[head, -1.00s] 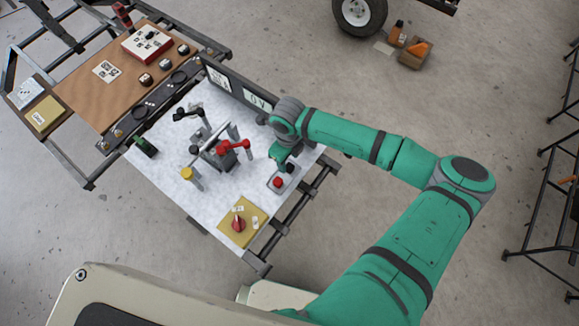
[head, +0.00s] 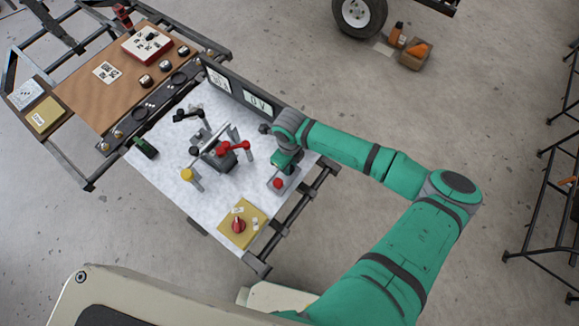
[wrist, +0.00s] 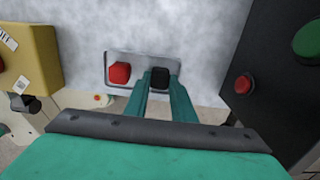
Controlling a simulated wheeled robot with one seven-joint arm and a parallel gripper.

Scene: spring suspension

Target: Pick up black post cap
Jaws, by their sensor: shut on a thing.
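The black post cap (wrist: 160,76) shows in the wrist view between the tips of my green gripper fingers. My gripper (wrist: 161,84) is shut on it. The cap is at the right end of a small grey metal tray (wrist: 140,63). I cannot tell whether it still touches the tray. A red cap (wrist: 119,73) sits at the tray's left end, just left of my fingers. In the head view, the red cap (head: 278,184) shows below my gripper (head: 284,167), which hides the black cap.
In the wrist view, a yellow box (wrist: 28,55) stands left and a dark panel with a green button (wrist: 308,42) stands right. In the head view, a red-handled valve assembly (head: 222,153) is left of my gripper. White table surface (head: 200,205) is clear below it.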

